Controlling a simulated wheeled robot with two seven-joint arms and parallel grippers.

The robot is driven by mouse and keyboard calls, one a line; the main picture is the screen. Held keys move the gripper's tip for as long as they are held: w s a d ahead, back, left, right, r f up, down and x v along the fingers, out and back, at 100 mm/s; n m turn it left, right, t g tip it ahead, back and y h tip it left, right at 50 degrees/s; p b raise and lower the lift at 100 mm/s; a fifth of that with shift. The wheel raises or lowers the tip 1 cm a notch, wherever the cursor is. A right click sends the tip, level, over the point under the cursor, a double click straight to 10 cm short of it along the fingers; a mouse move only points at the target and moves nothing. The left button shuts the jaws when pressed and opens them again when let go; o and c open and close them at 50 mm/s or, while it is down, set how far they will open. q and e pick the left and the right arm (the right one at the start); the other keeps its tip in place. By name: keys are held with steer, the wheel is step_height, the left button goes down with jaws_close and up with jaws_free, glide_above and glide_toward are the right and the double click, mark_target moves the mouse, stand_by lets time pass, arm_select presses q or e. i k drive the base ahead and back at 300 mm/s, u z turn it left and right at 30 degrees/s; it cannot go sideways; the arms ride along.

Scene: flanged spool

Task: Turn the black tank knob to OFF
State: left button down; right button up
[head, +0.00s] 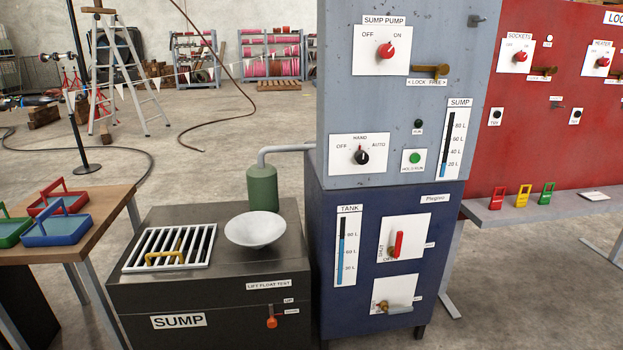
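The black knob (362,156) sits on a white plate (343,146) marked OFF, HAND and AUTO, low on the grey panel (400,110). OFF is at the left, HAND at the top and AUTO at the right. Its pointer looks upright, towards HAND, but it is small. The blue cabinet marked TANK (348,209) is just below. Neither of my grippers is in view, and nothing covers the knob.
A red SUMP PUMP knob (386,50) and brass latch (430,71) are above. A green HOLD RUN button (414,158) is to the right. A red-handled valve (398,243) sticks out below. The sump box (212,320) with a white bowl (255,229) stands left.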

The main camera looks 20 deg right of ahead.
mark_target(361, 158)
steer(key=z, duration=0.5)
steer(key=i, duration=0.35)
steer(key=z, duration=0.2)
